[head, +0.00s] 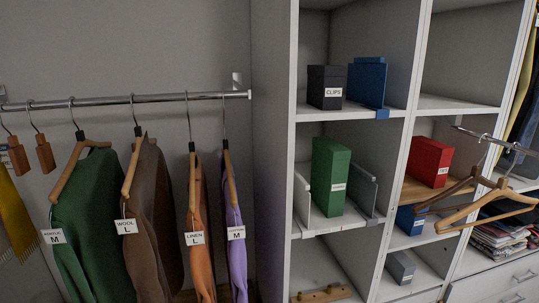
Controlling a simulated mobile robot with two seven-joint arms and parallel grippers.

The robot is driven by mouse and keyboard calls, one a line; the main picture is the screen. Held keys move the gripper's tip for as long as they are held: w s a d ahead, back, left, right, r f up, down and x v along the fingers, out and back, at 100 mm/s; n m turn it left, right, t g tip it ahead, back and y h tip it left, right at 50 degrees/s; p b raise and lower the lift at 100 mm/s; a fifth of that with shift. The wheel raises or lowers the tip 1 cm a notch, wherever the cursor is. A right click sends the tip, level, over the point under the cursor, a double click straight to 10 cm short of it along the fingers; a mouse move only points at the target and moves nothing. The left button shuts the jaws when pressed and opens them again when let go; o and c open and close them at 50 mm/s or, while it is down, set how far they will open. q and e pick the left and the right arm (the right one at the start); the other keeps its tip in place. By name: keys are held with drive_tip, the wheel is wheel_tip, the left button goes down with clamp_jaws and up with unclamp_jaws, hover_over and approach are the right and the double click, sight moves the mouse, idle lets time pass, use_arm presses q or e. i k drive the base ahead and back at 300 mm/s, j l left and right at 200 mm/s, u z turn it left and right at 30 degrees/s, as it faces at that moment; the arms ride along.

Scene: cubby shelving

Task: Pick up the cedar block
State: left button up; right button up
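Two small reddish-brown wooden blocks hang by hooks from the metal rod (120,101) at the far left of the head view. One block (18,156) is near the picture's left edge. The other block (44,153) hangs just to its right. They look like cedar blocks, but I see no readable label on them. A lighter wooden piece (322,294) with small knobs lies in the bottom cubby and is cut off by the picture's lower edge. Neither of my grippers is in view.
A green garment (95,220) and other labelled clothes hang right of the blocks; a yellow cloth (12,215) hangs below them. White cubby shelving (272,150) stands to the right, holding a green box (331,175) and a red box (429,160). Wooden hangers (490,205) stick out at right.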

sight(45, 155)
drive_tip(key=k+l+u, duration=0.15)
drive_tip(key=u, duration=1.3)
